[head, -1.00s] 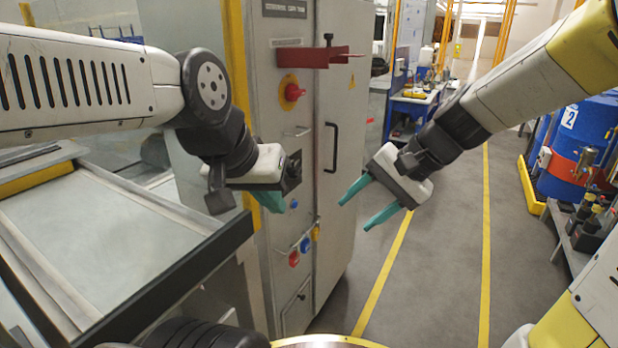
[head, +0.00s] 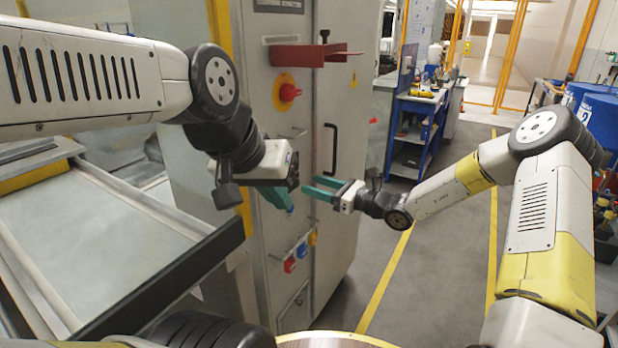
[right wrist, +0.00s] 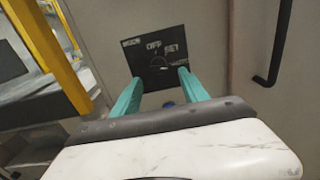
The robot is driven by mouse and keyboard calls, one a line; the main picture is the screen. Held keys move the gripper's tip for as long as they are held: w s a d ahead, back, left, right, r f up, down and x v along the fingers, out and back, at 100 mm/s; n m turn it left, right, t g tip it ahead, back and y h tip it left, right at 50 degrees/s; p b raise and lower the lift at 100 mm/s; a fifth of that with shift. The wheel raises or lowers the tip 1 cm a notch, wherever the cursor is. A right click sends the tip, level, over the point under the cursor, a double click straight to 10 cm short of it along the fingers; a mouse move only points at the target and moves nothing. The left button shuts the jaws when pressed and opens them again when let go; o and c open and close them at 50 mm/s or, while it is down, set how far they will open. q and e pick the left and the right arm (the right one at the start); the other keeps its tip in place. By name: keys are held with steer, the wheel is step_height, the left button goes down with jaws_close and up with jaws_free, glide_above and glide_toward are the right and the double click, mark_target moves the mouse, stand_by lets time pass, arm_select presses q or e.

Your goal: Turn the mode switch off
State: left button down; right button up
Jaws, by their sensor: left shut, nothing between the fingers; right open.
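The mode switch (right wrist: 158,62) is a dark square plate with white lettering on the grey cabinet front, seen in the right wrist view. Only "OFF" at its top middle reads clearly, and a small round knob shows near its centre. In the head view the plate is mostly hidden behind my left gripper (head: 287,207), which is shut and empty beside the cabinet front. My right gripper (head: 312,186) is open and empty, its teal fingers pointing at the cabinet. In the right wrist view its fingertips (right wrist: 160,77) flank the lower part of the plate, seemingly short of it.
The cabinet has a red rotary knob (head: 289,92) on a yellow disc, a red shelf bracket (head: 298,56), a black door handle (head: 331,148), and blue and yellow sockets low down. A conveyor (head: 90,240) stands left. The aisle floor (head: 440,250) right is clear.

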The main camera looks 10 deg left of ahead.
mark_target(296, 179)
steer(key=x, duration=0.6)
steer(key=shift+a, duration=0.25)
jaws_close()
